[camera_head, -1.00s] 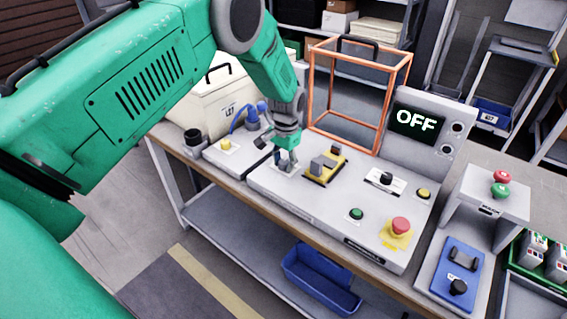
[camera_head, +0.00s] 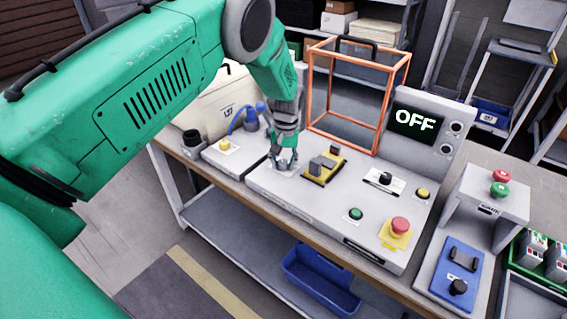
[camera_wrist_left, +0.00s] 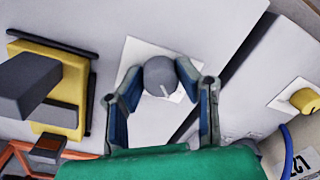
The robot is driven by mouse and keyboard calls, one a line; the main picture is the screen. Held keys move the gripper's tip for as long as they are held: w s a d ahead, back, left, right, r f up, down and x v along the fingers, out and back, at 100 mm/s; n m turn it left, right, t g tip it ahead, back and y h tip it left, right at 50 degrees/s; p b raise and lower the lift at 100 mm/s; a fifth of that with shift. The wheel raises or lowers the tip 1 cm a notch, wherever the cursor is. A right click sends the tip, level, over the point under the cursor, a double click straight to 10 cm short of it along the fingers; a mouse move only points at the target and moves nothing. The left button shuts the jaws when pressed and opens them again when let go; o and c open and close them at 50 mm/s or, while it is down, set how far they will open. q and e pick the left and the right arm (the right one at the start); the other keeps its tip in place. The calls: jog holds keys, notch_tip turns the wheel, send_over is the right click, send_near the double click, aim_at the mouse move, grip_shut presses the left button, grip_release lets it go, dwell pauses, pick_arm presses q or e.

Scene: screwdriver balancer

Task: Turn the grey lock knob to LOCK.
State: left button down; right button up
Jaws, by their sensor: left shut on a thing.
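The grey lock knob (camera_wrist_left: 159,75) is a round knob with a white pointer line on a white plate (camera_wrist_left: 140,50), seen in the left wrist view. The pointer slants toward the lower right of that picture. No LOCK lettering can be read. My left gripper (camera_wrist_left: 157,82) has its two fingers on either side of the knob and is shut on it. In the head view my left gripper (camera_head: 283,165) reaches straight down to the grey panel (camera_head: 310,205), and its fingers mostly hide the knob. My right gripper is in neither view.
A yellow bracket with a grey block (camera_head: 323,166) sits close to the right of my gripper. An orange frame (camera_head: 310,90) stands behind. A panel with a yellow button (camera_head: 224,146) is to the left. The display (camera_head: 414,121) reads OFF.

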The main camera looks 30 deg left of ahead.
aim_at(286, 161)
pick_arm(q)
jog(key=shift+w+a+r, duration=0.1)
jog(key=shift+w+r, duration=0.15)
jog(key=shift+w, duration=0.1)
jog(key=c, duration=1.2)
grip_release()
jog(key=shift+s+f, duration=0.1)
jog(key=shift+f, duration=0.05)
jog(key=r, duration=1.1)
jog(key=shift+d+r, duration=0.3)
jog(key=shift+r, duration=0.1)
